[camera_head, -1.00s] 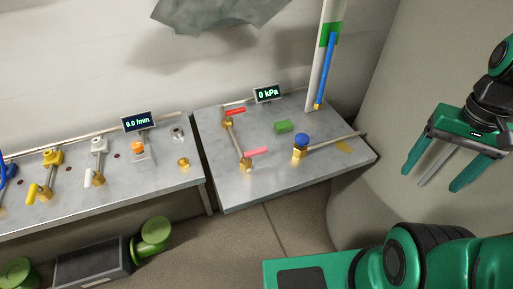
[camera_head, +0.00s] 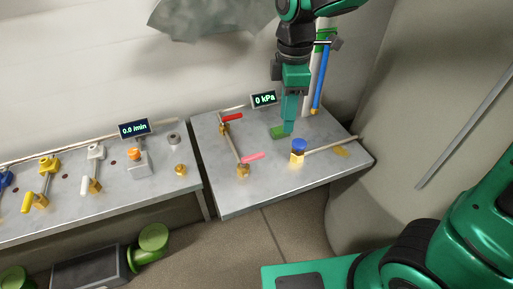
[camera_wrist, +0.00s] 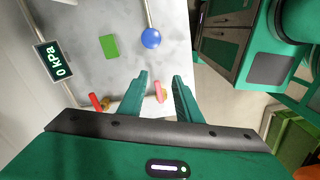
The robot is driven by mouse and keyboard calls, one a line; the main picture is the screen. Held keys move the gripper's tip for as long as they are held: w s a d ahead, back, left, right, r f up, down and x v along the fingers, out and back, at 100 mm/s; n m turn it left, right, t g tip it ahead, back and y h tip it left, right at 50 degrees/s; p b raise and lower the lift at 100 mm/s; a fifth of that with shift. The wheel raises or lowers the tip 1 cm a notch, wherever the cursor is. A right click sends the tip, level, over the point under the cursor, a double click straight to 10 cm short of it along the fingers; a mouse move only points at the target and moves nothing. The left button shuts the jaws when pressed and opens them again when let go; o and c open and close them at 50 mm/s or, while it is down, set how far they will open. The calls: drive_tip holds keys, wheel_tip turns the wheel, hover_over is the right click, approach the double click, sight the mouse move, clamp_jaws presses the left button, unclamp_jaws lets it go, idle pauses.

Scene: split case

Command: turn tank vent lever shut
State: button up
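The right bench holds a red lever (camera_head: 231,116) on a brass valve at the back left and a pink-red lever (camera_head: 252,156) on a brass valve at the front. A long blue handle (camera_head: 323,75) stands along the upright pipe behind. I cannot tell which of these is the tank vent lever. My gripper (camera_head: 288,132) points down above the bench near the green block (camera_head: 279,132). In the wrist view my gripper (camera_wrist: 161,77) has its fingers apart, with nothing held. The pink-red lever (camera_wrist: 160,92) appears between the fingers there, and the red lever (camera_wrist: 96,102) to their left.
A blue round knob (camera_head: 298,145) on a brass valve stands front right of the gripper. A display (camera_head: 264,99) reads 0 kPa. The left bench (camera_head: 110,205) carries several valves and a 0.0 l/min display (camera_head: 135,129). Floor is open in front.

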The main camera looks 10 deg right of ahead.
sight(257, 154)
drive_tip(key=a+n, duration=0.4)
drive_tip(key=a, duration=0.3)
wheel_tip(257, 154, down, 11)
drive_tip(key=shift+a+f, duration=0.15)
drive_tip(key=shift+f, duration=0.05)
clamp_jaws()
